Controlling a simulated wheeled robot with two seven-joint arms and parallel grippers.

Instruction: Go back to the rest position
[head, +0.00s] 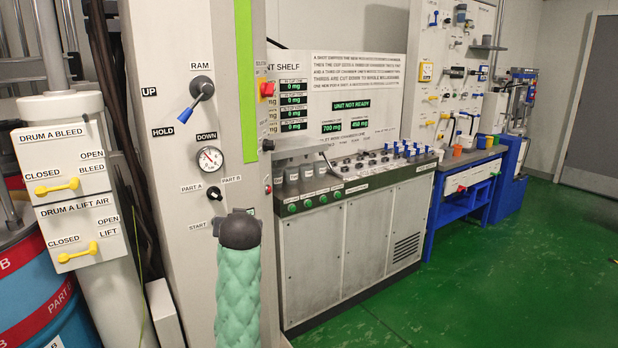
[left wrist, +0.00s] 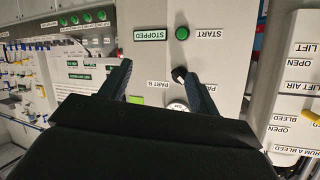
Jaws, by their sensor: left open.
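My left gripper (left wrist: 158,68) is open and empty in the left wrist view, its two dark fingers spread before the upside-down panel. The panel's green START button (left wrist: 182,33), the STOPPED sign (left wrist: 151,35) and the black part selector knob (left wrist: 179,73) show beyond the fingers. In the head view my left arm, in a green sleeve, stands upright before the pale ram column (head: 177,200); its dark wrist end is just below the part selector (head: 216,194) and hides the START button. The fingers cannot be made out there. My right gripper is in neither view.
The RAM lever (head: 202,88) tilts down-left, with a gauge (head: 210,159) below it. Yellow drum valves (head: 57,187) and a blue drum (head: 60,320) are at left. A metering cabinet (head: 345,245) and blue bench (head: 455,205) stand right. Green floor (head: 480,290) is free.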

